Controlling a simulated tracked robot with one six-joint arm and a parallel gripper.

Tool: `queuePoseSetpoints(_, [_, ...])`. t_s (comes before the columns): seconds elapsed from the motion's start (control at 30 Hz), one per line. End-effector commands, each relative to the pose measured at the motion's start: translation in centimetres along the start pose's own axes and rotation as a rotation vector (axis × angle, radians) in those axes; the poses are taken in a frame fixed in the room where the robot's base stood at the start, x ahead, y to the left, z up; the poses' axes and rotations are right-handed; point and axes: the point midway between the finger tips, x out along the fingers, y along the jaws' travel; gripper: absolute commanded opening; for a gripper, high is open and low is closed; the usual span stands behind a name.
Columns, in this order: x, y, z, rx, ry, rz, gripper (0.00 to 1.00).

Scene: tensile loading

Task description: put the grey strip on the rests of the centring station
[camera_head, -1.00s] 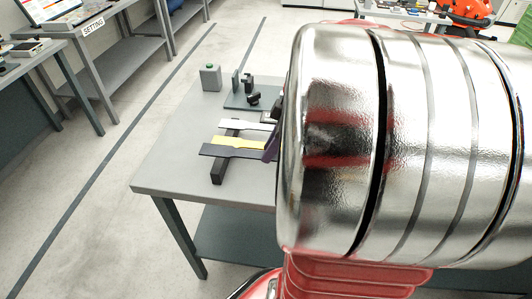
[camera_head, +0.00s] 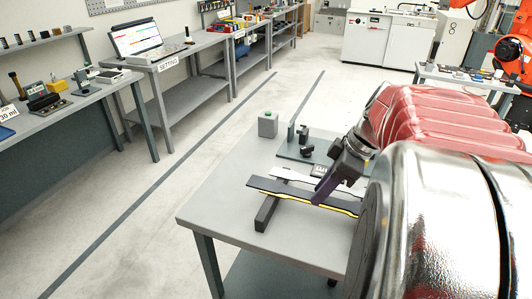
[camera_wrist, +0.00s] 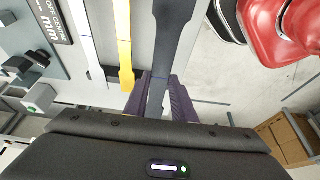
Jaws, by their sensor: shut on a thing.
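The dark grey strip (camera_head: 278,187), with wide ends and a narrow middle, is held between the two purple fingers of my gripper (camera_head: 328,188) in the head view. It seems raised slightly above the yellow strip, mostly hiding it. In the wrist view, the grey strip (camera_wrist: 163,70) runs between the fingers of my gripper (camera_wrist: 160,98). A dark base plate with upright posts (camera_head: 295,150), apparently the centring station, stands on the table behind the strips. Its rests cannot be made out clearly.
A white strip (camera_head: 290,175) and the yellow strip (camera_wrist: 124,45) lie beside the grey one. A black bar (camera_head: 267,212) is under the strips on the grey table (camera_head: 215,200). A grey box with a green button (camera_head: 267,124) stands at the back left.

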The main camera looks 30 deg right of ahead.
Motion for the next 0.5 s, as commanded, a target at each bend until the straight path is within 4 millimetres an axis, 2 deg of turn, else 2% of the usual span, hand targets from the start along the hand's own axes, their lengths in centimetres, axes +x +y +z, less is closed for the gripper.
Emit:
queuePoseSetpoints(0.27, [-0.1,0.7,0.2,0.095,-0.004,0.041,0.0])
queuePoseSetpoints(0.5, [0.2,2.9,0.8,0.336,-0.018,0.136,0.0])
